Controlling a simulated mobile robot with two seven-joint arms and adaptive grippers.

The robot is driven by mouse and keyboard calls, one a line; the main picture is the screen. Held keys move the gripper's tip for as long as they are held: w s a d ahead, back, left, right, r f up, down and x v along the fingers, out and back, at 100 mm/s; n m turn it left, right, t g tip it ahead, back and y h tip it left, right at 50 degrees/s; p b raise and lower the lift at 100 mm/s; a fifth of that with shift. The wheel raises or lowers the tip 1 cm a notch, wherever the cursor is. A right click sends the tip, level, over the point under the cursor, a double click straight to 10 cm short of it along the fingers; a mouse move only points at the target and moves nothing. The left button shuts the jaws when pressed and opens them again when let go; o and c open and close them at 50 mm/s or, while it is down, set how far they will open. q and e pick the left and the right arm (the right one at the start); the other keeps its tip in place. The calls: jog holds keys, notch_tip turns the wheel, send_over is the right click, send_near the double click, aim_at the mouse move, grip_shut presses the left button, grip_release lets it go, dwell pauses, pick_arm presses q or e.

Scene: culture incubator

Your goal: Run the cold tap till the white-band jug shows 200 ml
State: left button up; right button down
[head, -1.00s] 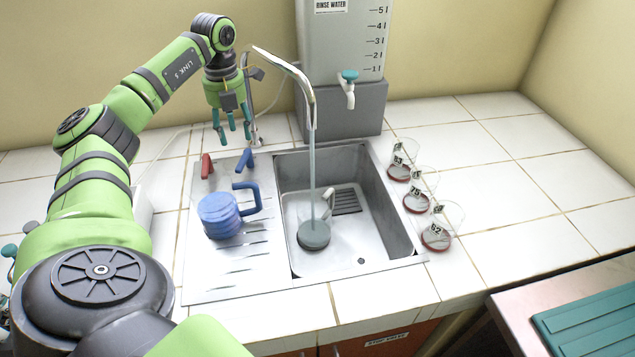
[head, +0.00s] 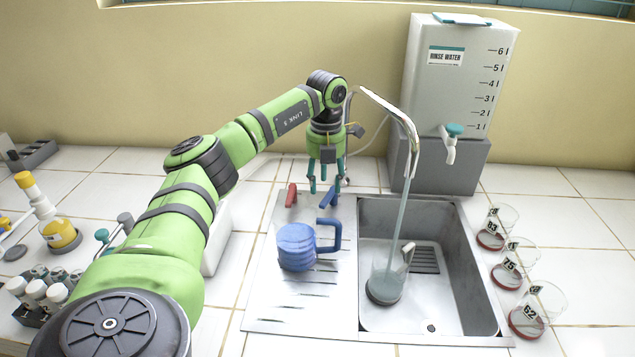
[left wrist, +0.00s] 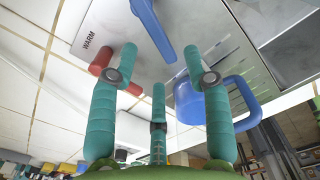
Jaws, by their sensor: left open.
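The clear jug (head: 387,282) stands upright in the sink with a pale handle, under the spout (head: 411,135). A water stream (head: 402,205) falls from the spout into it. Its base looks dark grey; its band and water level are too small to read. The blue tap lever (head: 329,196) is at the back of the drainer, right of the red lever (head: 292,195); the wrist view shows "WARM" beside the red lever (left wrist: 112,68) and the blue lever (left wrist: 152,30) further right. My left gripper (head: 325,188) is open and empty, fingers down, just above and behind the levers. My right gripper is not in view.
A blue jug (head: 297,248) stands on the drainer (head: 290,308). Several red-based beakers (head: 505,275) stand right of the sink (head: 475,310). A rinse-water tank (head: 455,90) with a teal-handled tap is behind. Bottles and racks lie at left.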

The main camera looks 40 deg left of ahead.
aim_at(328, 199)
pick_arm(q)
jog(key=shift+f, duration=1.95)
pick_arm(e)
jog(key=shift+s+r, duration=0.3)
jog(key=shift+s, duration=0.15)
pick_arm(q)
grip_shut()
jog(key=shift+d+r+p, duration=0.1)
jog(key=shift+r+p, duration=0.05)
jog(key=shift+p, duration=0.35)
jog(key=shift+w+d+r+n+p, duration=0.15)
jog(key=shift+d+n+p, duration=0.2)
jog(key=shift+n+p, duration=0.6)
jog(key=shift+w+d+f+n, duration=0.15)
jog(key=shift+d+n, duration=0.05)
jog(key=shift+n, duration=0.45)
jog(key=shift+w+d+f+n, duration=0.1)
jog(key=shift+d+n, duration=0.05)
jog(key=shift+n, duration=0.45)
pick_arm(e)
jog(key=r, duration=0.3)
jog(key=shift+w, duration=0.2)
